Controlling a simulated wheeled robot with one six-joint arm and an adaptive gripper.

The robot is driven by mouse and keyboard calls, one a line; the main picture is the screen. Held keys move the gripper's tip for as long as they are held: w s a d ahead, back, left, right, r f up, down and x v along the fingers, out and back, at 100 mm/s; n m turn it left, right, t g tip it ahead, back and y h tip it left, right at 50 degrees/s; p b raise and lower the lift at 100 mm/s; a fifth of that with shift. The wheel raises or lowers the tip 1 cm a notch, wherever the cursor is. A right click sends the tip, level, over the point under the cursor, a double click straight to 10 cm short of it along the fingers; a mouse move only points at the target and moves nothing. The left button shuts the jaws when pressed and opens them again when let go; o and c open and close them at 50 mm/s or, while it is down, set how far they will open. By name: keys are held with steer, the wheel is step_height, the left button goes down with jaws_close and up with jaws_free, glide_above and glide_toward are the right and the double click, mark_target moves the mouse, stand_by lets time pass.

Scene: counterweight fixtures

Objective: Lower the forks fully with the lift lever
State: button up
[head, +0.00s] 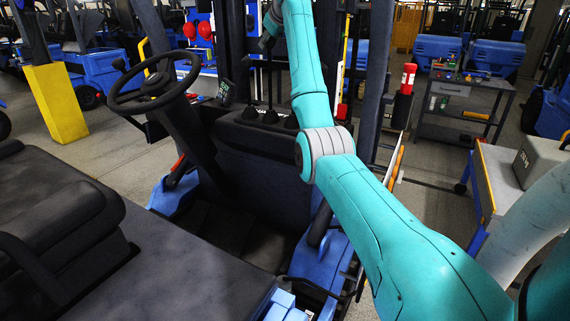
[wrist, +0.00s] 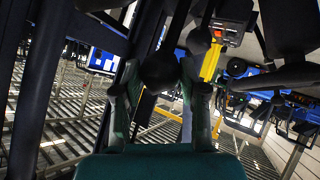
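In the head view, several thin black levers (head: 270,90) rise from dark boots on the forklift's front console, right of the steering wheel. My gripper (head: 267,45) is at the top of these levers, small and partly hidden behind my teal arm. In the wrist view, a round black knob (wrist: 159,73) sits between the two fingers of my gripper (wrist: 160,80). The fingers stand on either side of the knob, apart from each other; I cannot tell whether they press on it. No label shows which lever this is. The forks are not clearly visible.
The steering wheel (head: 154,83) is left of the levers. A dark mast post (head: 238,50) stands close by the levers. The seat (head: 60,215) fills the lower left. A grey cart (head: 463,128) and a yellow post (head: 56,104) stand on the floor beyond.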

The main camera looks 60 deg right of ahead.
steer(key=o, duration=0.5)
steer(key=shift+c, duration=0.2)
steer(key=shift+r, duration=0.1)
steer(key=v, duration=1)
stand_by(0.5)
